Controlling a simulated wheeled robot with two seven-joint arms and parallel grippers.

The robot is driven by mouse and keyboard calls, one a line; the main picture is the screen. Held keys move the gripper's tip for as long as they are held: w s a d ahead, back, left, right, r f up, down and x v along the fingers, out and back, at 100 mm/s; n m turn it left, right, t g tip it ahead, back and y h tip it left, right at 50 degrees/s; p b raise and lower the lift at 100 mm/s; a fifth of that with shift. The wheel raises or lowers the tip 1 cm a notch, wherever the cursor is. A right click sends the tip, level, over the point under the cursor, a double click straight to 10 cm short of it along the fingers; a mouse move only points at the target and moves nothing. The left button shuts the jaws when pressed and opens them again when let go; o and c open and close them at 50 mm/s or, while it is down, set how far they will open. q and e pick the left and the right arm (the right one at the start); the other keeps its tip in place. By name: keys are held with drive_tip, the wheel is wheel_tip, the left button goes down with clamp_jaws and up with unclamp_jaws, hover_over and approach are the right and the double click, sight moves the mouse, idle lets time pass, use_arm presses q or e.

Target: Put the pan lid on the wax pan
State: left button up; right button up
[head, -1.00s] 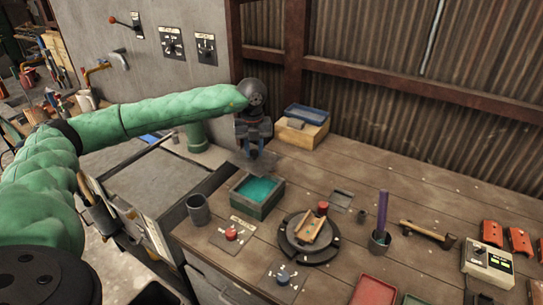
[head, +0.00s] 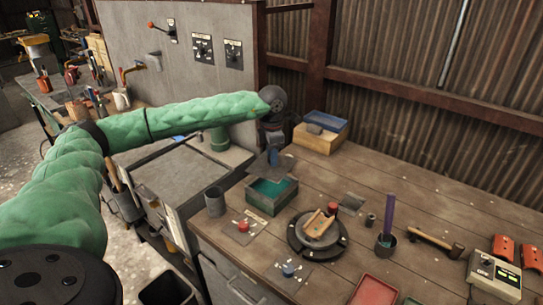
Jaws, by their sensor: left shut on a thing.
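The wax pan (head: 261,208) is a dark green square box with teal wax inside, on the wooden bench near its left edge. My left gripper (head: 273,153) is above the back of the pan, pointing down. It is shut on the pan lid (head: 262,166), a flat dark grey plate with a blue grip, partly hidden by the fingers. In the picture the lid overlaps the pan's back rim, and much of the wax still shows in front. I cannot tell whether the lid touches the rim. My right gripper is not in view.
A grey cup (head: 215,202) stands left of the pan. A red-knob panel (head: 242,228) lies in front. A round turntable (head: 318,233) is to the right. A wooden box with a blue tray (head: 320,138) stands behind. A cup with a purple stick (head: 386,241) is farther right.

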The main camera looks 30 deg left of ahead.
sight(272, 169)
use_arm(q)
drive_tip(key=shift+d+m, duration=0.1)
drive_tip(key=shift+m, duration=0.9)
drive_tip(key=shift+f+b, duration=0.45)
drive_tip(key=shift+f, duration=1.7)
drive_tip(key=shift+f+b, duration=0.65)
drive_tip(key=shift+f, duration=0.05)
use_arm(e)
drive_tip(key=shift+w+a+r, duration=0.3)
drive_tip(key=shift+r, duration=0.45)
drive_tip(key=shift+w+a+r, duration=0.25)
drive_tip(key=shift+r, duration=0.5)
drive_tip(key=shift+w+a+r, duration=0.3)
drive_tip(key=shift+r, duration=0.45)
use_arm(q)
drive_tip(key=shift+f+b, duration=0.85)
drive_tip(key=shift+b, duration=0.15)
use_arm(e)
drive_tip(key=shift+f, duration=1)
use_arm(q)
drive_tip(key=o, duration=0.7)
drive_tip(key=o, duration=0.5)
drive_tip(key=shift+o, duration=0.2)
